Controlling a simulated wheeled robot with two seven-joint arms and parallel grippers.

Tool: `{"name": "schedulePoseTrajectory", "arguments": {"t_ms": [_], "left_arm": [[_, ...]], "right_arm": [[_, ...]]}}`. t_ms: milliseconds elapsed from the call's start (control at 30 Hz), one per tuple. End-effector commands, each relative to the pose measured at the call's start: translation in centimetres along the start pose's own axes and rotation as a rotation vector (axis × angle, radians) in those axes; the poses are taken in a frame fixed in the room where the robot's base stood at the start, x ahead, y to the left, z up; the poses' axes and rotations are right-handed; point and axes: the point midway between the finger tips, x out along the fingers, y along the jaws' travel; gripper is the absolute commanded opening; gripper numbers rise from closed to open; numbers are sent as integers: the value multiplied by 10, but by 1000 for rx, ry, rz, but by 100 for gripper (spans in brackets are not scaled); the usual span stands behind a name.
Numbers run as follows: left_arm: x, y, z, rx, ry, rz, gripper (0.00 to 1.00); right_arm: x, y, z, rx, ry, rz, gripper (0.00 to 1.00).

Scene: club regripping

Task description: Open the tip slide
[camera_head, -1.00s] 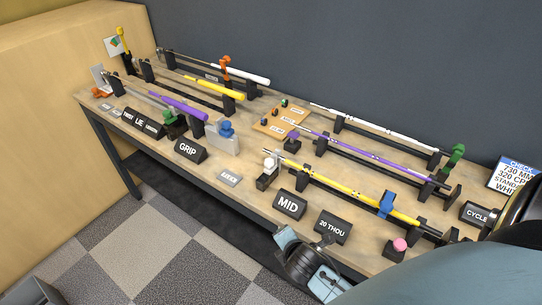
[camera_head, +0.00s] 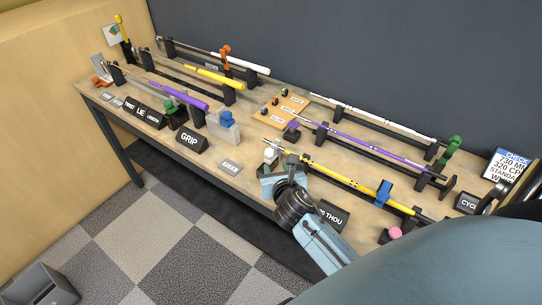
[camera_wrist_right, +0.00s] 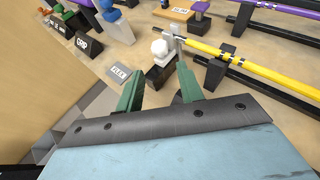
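The tip slide appears to be the small block with a white knob (camera_head: 270,154) at the left end of the lower yellow shaft (camera_head: 340,178). In the right wrist view the white knob (camera_wrist_right: 160,48) sits on a black block (camera_wrist_right: 158,76), beside a light grey upright piece (camera_wrist_right: 173,42) at the shaft's tip. My right gripper (camera_head: 274,169) is just in front of it. In the wrist view its two green fingers (camera_wrist_right: 158,84) are apart and empty, with the knob beyond the gap between them. My left gripper is not in view.
A purple shaft (camera_head: 365,150) and a white shaft (camera_head: 375,122) lie behind on black stands. A blue clamp (camera_head: 383,193) stands on the yellow shaft. A pink button (camera_head: 394,233) is at the right front. A FLEX plate (camera_wrist_right: 119,72) lies left of the gripper on clear wood.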

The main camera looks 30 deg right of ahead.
Motion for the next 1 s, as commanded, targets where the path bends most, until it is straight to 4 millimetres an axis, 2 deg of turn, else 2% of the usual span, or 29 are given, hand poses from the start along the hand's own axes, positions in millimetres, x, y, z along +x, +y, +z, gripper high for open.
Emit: {"name": "schedulePoseTrajectory", "arguments": {"t_ms": [100, 300, 500, 700, 933, 1000], "left_arm": [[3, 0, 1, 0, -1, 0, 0], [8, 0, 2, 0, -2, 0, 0], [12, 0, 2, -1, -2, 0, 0], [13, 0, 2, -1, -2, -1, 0], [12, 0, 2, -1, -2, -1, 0], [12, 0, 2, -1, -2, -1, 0]], "right_arm": [[26, 0, 0, 3, 1, -1, 37], [62, 0, -1, 5, 1, -1, 37], [85, 0, -1, 4, 1, -1, 37], [93, 0, 0, 4, 1, 1, 37], [94, 0, 0, 4, 1, 0, 37], [94, 0, 0, 4, 1, 0, 31]]}}
